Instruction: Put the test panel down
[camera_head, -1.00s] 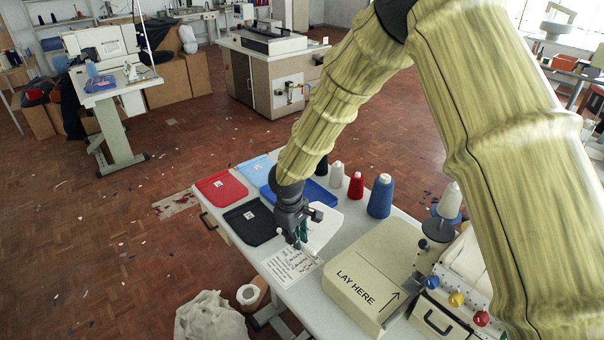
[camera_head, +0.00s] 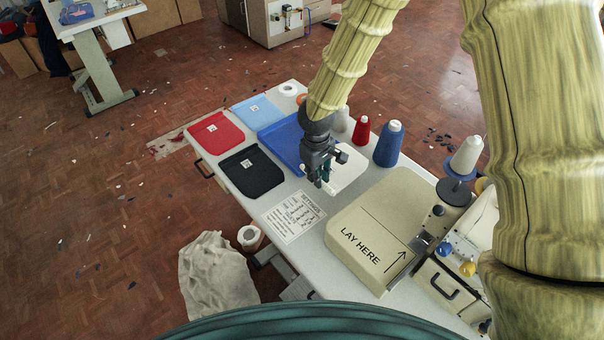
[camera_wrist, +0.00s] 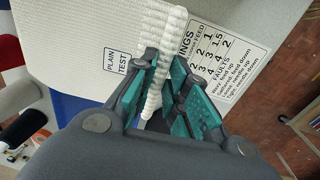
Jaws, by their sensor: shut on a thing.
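The test panel (camera_head: 350,172) is white, and part of it shows behind my gripper in the head view. In the wrist view the panel (camera_wrist: 75,30) fills the upper left and bears a label reading PLAIN TEST (camera_wrist: 115,62). My gripper (camera_head: 323,183) points down above the table, left of the LAY HERE plate (camera_head: 365,215). In the wrist view my gripper (camera_wrist: 163,75) is shut on a white ribbed strip of the panel between its teal fingers. Whether the panel touches the table cannot be told.
Red (camera_head: 215,133), black (camera_head: 251,172) and light blue (camera_head: 257,110) panels and a dark blue tray (camera_head: 283,140) lie on the white table. A settings card (camera_head: 293,216) lies near the front edge. Thread cones (camera_head: 388,144) stand behind; the sewing machine (camera_head: 465,250) stands right.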

